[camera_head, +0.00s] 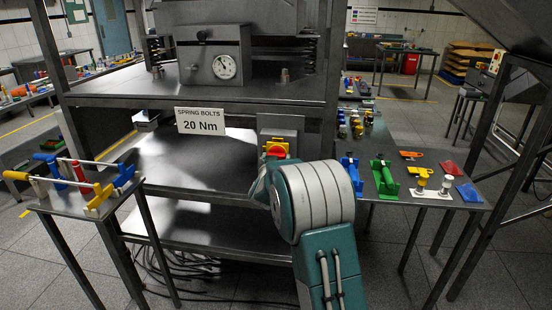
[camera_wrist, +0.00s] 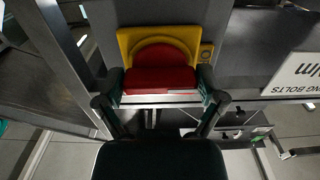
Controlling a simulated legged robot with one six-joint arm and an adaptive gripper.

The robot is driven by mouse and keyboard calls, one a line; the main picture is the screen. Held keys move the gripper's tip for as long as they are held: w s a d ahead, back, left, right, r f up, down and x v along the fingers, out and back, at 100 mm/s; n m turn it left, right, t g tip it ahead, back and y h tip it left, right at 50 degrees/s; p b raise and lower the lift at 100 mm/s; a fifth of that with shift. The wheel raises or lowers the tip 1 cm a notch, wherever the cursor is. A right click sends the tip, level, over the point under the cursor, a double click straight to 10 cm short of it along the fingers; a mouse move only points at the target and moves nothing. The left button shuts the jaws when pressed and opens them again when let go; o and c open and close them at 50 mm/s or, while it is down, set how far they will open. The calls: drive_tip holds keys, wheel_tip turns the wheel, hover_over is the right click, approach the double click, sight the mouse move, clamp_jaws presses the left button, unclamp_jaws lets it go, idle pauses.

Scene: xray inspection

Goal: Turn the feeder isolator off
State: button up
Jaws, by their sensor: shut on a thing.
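The feeder isolator (camera_head: 276,149) is a red rotary knob on a yellow plate, on a grey box (camera_head: 290,125) under the bench shelf. In the wrist view the red knob (camera_wrist: 160,78) sits in front of the yellow plate (camera_wrist: 128,42). My gripper (camera_wrist: 160,84) is shut on the red knob, one finger at each side of it. In the head view my teal and white arm hides most of the gripper and the lower part of the isolator. I cannot read any position marking on it.
A sign (camera_head: 201,121) reads "SPRING BOLTS 20 Nm" left of the isolator. A side table at right holds blue (camera_head: 352,172) and green (camera_head: 384,176) tools. A small table at left holds more tools.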

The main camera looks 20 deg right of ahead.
drive_tip(key=shift+r, duration=0.1)
drive_tip(key=o, duration=0.8)
drive_tip(key=shift+w, duration=0.1)
drive_tip(key=shift+a, duration=0.1)
drive_tip(key=v, duration=1.2)
